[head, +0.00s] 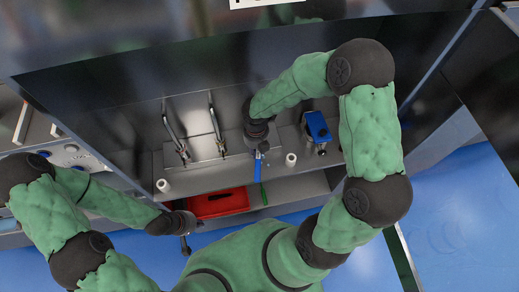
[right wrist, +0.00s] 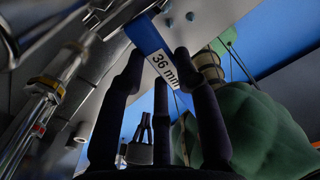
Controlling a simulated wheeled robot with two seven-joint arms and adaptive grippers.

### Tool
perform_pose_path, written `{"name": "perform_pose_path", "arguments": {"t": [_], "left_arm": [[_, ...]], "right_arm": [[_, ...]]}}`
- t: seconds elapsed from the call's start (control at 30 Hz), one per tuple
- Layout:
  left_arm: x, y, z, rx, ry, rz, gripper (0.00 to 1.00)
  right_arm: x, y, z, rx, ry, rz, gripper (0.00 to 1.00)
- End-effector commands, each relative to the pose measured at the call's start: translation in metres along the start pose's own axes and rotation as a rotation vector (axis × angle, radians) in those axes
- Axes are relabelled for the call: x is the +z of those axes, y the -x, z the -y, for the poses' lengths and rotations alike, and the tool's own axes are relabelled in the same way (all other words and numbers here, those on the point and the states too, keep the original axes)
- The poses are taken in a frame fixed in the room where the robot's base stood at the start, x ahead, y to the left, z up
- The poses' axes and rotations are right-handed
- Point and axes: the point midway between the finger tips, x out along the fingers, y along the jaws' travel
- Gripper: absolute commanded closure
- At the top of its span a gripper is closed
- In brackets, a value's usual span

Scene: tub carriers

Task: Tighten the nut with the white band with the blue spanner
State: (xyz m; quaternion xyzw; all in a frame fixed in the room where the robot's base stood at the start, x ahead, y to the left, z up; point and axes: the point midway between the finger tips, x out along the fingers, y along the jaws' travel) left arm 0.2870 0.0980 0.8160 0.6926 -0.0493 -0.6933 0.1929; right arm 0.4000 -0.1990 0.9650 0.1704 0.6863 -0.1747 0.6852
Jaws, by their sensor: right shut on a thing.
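My right gripper (head: 262,150) is over the steel bench and is shut on the blue spanner (head: 257,170). In the right wrist view the blue spanner (right wrist: 147,36) sits between the fingertips, with a white "36 mm" label facing the camera. Two bent metal pipes (head: 215,122) with fittings stand on the bench left of the right gripper. In the right wrist view a pipe fitting (right wrist: 46,90) at the left shows a yellowish band and a red one. I cannot make out the nut with the white band. My left gripper (head: 186,242) hangs low at the front, its fingers too small to read.
A red tray (head: 218,204) lies on a lower shelf, with a green bar (head: 264,193) beside it. A blue device (head: 317,126) stands on the bench to the right. Short white posts (head: 291,159) stand near the bench's front edge. A dark panel rises behind.

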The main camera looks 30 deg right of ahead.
Motion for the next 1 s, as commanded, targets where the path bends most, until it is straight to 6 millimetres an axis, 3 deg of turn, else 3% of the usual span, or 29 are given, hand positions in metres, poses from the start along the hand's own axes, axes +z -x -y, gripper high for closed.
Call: {"name": "perform_pose_path", "arguments": {"t": [0.6,1.0], "left_arm": [[-0.001,-0.012,0.004,0.000,0.000,0.000,1.00],[-0.001,-0.013,0.005,0.000,0.000,0.000,1.00]], "right_arm": [[0.006,0.000,-0.026,0.005,-0.305,-0.001,1.00],[0.008,0.001,-0.031,0.005,-0.367,-0.001,1.00]]}}
